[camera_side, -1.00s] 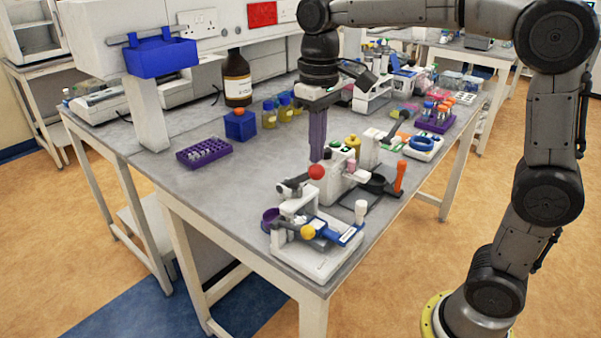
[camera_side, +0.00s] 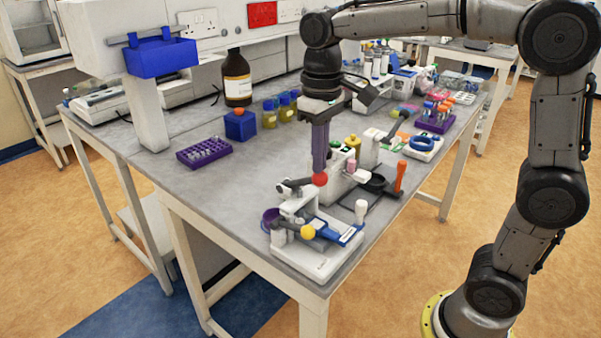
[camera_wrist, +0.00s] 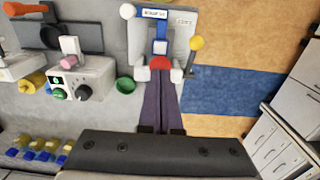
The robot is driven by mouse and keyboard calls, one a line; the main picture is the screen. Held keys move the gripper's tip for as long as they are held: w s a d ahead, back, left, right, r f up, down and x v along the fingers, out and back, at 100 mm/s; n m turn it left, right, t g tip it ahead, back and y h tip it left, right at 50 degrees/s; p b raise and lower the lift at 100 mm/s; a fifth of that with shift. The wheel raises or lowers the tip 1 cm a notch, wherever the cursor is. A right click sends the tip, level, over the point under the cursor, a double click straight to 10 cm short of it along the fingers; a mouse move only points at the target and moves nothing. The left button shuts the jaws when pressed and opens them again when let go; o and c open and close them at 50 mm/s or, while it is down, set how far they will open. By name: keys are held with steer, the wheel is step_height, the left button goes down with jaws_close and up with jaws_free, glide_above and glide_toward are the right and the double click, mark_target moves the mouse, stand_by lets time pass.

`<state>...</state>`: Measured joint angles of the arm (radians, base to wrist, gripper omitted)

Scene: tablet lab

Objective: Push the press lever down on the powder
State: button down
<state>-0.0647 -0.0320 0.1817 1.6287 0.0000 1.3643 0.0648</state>
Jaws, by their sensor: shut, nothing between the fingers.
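The tablet press (camera_side: 322,262) is a white device at the table's near corner. Its dark lever (camera_side: 298,183) ends in a red knob (camera_side: 320,179) and lies close to level. My gripper (camera_side: 319,170) points down, its purple fingers shut and empty, with the tips at the top of the red knob. In the wrist view, the shut fingers (camera_wrist: 160,82) reach the red knob (camera_wrist: 160,63) in front of the press (camera_wrist: 183,30). They appear to touch it. No powder can be made out inside the press.
Another white device (camera_side: 338,182) stands just behind. A purple tube rack (camera_side: 204,153) is at the left; the table between is clear.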

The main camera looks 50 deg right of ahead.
mark_target(325, 176)
steer(key=shift+s+f, duration=0.2)
steer(key=shift+f, duration=0.1)
stand_by(0.4)
steer(key=shift+s+f, duration=0.25)
steer(key=shift+f, duration=0.6)
steer(key=shift+s+f, duration=0.15)
steer(key=shift+f, duration=0.55)
steer(key=shift+s+f, duration=0.1)
steer(key=shift+f, duration=1)
stand_by(1.1)
